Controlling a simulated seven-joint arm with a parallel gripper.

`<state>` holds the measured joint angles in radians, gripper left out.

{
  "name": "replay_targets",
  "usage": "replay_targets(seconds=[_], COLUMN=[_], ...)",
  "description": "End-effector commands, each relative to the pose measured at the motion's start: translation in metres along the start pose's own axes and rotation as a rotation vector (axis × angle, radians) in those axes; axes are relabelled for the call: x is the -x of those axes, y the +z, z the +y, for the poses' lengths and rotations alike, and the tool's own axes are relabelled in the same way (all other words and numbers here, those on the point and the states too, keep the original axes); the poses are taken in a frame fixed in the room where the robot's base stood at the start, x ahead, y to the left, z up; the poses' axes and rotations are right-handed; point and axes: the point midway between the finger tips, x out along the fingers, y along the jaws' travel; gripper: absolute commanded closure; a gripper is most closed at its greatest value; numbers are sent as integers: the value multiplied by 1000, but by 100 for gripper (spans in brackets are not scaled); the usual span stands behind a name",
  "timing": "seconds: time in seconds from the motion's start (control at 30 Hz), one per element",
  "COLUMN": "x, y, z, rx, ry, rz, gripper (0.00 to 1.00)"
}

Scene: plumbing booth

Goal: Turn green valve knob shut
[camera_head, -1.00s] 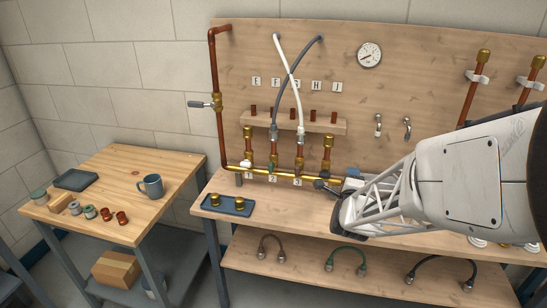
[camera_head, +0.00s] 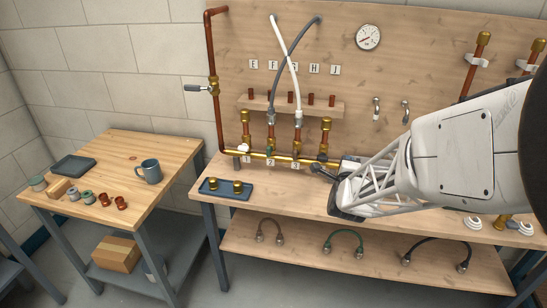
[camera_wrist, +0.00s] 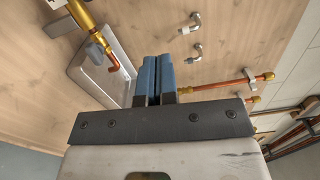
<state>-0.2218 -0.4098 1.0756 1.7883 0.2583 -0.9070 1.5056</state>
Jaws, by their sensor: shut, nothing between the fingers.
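The green valve knob (camera_head: 269,151) is a small green spot on the horizontal brass pipe (camera_head: 284,158), above the number 2 tag. In the head view my arm reaches in from the right and its dark front end (camera_head: 346,204) stands right of the knob, well apart from it. The fingers are hard to make out there. In the wrist view my gripper (camera_wrist: 158,72) has its two blue fingers together with nothing between them. The green knob is not seen in the wrist view, so its turn angle cannot be told.
A white knob (camera_head: 244,147) and a dark knob (camera_head: 317,168) sit on the same pipe. Two hoses (camera_head: 293,62) cross above. A grey basin (camera_wrist: 110,62) lies close to my fingers under a copper spout. A dark tray (camera_head: 224,188) holds two brass fittings.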

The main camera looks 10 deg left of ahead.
Motion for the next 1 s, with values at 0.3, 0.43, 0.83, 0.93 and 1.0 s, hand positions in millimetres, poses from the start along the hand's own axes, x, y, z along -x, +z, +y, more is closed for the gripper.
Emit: replay_targets(seconds=[0.3,0.43,0.83,0.93,1.0], x=[-12,-18,-29,-31,-31], y=[26,41,87,98,106], z=[10,15,41,48,54], rx=[37,54,90,94,97], ry=[-7,-11,-8,-5,-1], rz=[-108,-172,-377,-431,-469], gripper=[100,100,100,100,100])
